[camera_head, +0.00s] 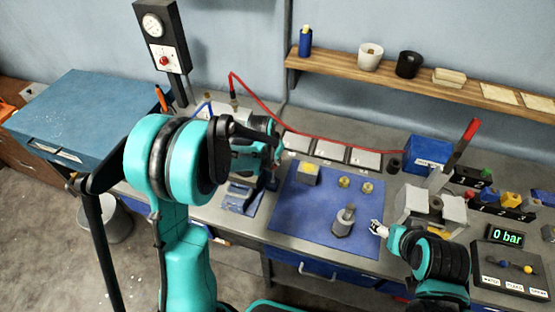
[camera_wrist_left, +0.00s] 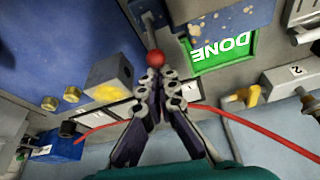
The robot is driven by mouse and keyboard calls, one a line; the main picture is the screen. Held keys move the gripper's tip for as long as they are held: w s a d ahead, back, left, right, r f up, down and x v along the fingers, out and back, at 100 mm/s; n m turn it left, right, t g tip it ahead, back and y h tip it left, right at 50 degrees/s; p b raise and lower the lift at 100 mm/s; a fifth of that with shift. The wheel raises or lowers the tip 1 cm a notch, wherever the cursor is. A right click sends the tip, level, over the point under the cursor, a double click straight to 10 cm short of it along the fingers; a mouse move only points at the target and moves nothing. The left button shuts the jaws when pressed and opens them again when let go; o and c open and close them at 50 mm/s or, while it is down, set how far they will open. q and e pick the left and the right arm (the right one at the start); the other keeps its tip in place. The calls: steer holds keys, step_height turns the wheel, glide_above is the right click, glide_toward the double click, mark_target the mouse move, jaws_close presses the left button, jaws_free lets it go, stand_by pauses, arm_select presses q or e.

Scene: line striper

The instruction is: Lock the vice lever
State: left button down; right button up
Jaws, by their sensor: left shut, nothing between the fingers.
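In the left wrist view a round red knob (camera_wrist_left: 155,59) sits on a short metal lever (camera_wrist_left: 148,30) beside a worn blue metal body (camera_wrist_left: 232,12), which looks like the vice. In the head view this blue body (camera_head: 240,198) stands left of the blue mat, partly behind my left gripper. My left gripper (camera_head: 268,184) is shut and empty, and its fingertips (camera_wrist_left: 161,76) are right at the red knob. I cannot tell whether they touch it. The lever is hidden in the head view. My right gripper (camera_head: 378,228) is beside the mat's right edge; its finger opening is unclear.
A red hose (camera_head: 300,131) runs behind. A grey clamp block (camera_head: 418,203) stands right.

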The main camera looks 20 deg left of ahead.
mark_target(274, 169)
arm_select(q)
steer(key=s+t+b, duration=0.4)
steer(key=shift+s+a+f+t, duration=0.1)
steer(key=shift+s+t, duration=0.05)
steer(key=shift+t, duration=0.15)
steer(key=shift+s+t+b, duration=0.25)
steer(key=shift+t+b, duration=0.15)
steer(key=shift+r, duration=0.3)
steer(key=shift+w, duration=0.15)
steer(key=shift+r+p, duration=0.1)
steer(key=shift+p, duration=0.2)
steer(key=shift+r+p, duration=0.55)
steer(key=shift+r, duration=0.15)
